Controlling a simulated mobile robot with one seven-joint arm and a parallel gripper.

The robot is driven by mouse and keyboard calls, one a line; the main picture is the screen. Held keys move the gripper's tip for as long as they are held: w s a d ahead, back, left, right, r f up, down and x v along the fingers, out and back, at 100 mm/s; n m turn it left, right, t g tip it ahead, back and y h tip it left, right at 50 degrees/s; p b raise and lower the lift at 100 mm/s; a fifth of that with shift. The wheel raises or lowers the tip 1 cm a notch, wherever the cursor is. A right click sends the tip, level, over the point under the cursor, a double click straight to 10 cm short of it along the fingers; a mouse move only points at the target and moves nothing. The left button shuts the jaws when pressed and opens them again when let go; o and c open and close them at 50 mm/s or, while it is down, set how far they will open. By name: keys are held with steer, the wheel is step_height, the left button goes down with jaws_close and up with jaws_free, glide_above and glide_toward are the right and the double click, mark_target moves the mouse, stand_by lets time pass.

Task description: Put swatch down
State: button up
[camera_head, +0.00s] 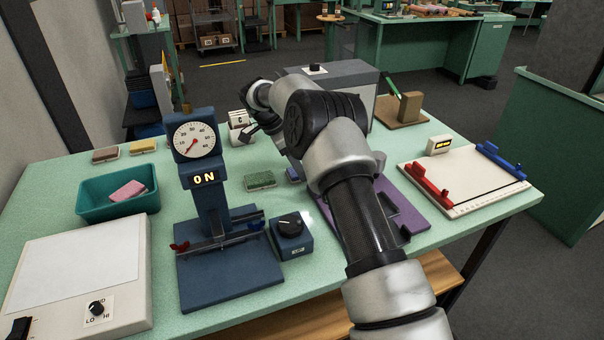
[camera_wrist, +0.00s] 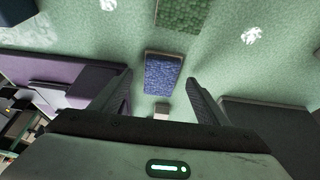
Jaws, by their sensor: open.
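A blue swatch (camera_wrist: 163,75) lies on the green tabletop in the wrist view, and a sliver of it shows beside my arm in the head view (camera_head: 292,174). My gripper (camera_wrist: 158,82) is open, with one finger on each side of the blue swatch in the picture and a gap on both sides. I cannot tell how high the fingertips are above the table. A green swatch (camera_head: 260,180) lies to the left of the blue one; it also shows at the top of the wrist view (camera_wrist: 183,14). A pink swatch (camera_head: 128,190) lies in the teal bin (camera_head: 118,209).
A blue dial gauge stand (camera_head: 208,205) and a knob box (camera_head: 290,236) stand left of my arm. A purple board (camera_head: 402,205) is partly hidden behind it. A white board with red and blue clamps (camera_head: 468,182) is at right. Brown and yellow swatches (camera_head: 143,146) lie at back left.

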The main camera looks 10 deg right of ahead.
steer(key=shift+x, duration=0.9)
steer(key=shift+w+r, duration=0.1)
steer(key=c, duration=1.2)
